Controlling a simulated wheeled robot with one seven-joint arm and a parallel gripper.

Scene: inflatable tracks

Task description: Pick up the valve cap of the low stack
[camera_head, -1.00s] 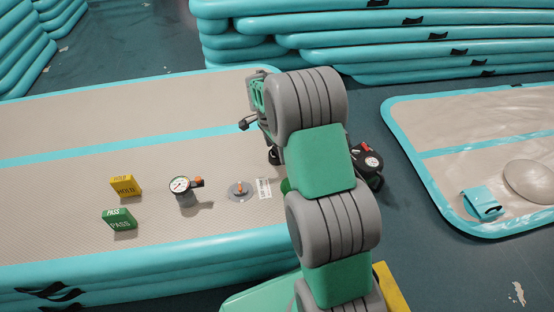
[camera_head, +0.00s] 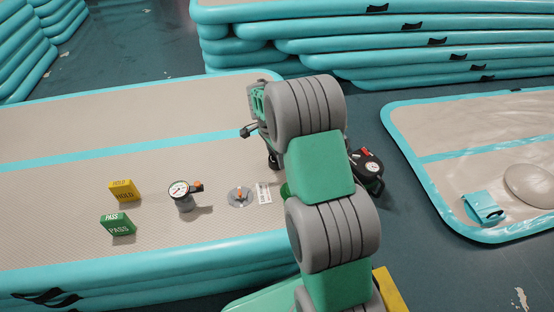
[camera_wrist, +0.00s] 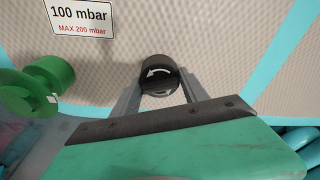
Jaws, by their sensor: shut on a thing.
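The valve cap (camera_wrist: 158,74) is round and black with a white curved arrow on its top. In the wrist view it sits between the two fingers of my gripper (camera_wrist: 158,84), which is shut on it. In the head view my gripper (camera_head: 271,152) is over the low stack (camera_head: 80,220), with the black cap just below it, mostly hidden by my arm. I cannot tell whether the cap touches the mat. A green spool-shaped part (camera_wrist: 40,86) is left of the cap in the wrist view.
A white label (camera_wrist: 82,17) reads 100 mbar, MAX 200 mbar. A gauge (camera_head: 182,194), a grey disc with an orange knob (camera_head: 240,196), a yellow HOLD block (camera_head: 124,191) and a green PASS block (camera_head: 118,224) stand left. A black device (camera_head: 368,172) is right of my arm.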

